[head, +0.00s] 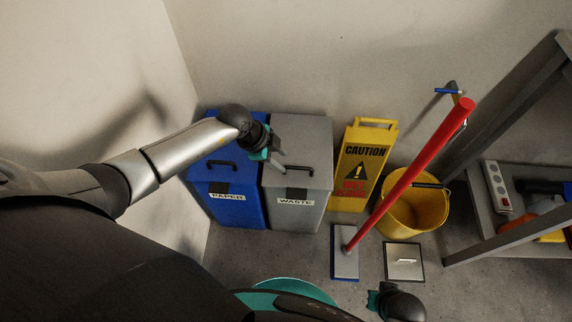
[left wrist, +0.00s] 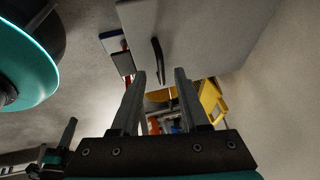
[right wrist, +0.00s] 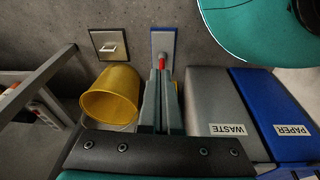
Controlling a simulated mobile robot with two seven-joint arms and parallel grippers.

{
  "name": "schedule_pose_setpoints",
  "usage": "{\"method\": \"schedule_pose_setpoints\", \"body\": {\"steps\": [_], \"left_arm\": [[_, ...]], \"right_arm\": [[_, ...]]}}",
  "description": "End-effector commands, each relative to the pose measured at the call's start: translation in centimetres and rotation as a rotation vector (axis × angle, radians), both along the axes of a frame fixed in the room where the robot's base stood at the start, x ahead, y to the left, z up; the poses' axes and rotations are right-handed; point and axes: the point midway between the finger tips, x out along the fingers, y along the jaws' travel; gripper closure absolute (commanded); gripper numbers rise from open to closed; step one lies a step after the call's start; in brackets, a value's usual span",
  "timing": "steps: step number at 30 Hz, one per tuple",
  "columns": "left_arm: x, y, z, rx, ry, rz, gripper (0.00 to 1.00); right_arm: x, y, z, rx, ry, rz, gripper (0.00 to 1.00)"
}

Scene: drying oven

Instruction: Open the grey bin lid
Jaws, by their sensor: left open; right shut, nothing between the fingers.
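The grey bin (head: 293,215) with a WASTE label stands against the wall. Its grey lid (head: 312,150) looks shut, with a black bar handle (head: 298,170) near the front edge. My left gripper (head: 281,166) is open and empty above the lid, just left of the handle. In the left wrist view, the handle (left wrist: 157,60) shows just beyond the gap between the fingertips (left wrist: 161,75), apart from them. My right gripper (right wrist: 164,75) is shut and empty. It is away from the bin, and its wrist shows at the bottom of the head view.
A blue PAPER bin (head: 235,207) stands left of the grey bin. A yellow caution sign (head: 362,160), a yellow bucket (head: 415,212) and a red-handled mop (head: 420,155) stand to the right. A metal shelf (head: 485,235) is at the far right.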

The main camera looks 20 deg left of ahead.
Motion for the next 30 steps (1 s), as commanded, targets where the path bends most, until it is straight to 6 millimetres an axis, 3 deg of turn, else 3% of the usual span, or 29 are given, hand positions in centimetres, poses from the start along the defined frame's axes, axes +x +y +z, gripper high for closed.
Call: {"method": "schedule_pose_setpoints", "body": {"steps": [30], "left_arm": [[1.1,-1.3,-3.6,0.000,-0.002,-0.002,0.55]], "right_arm": [[4.0,1.5,9.4,0.028,-0.109,-0.007,1.00]]}}
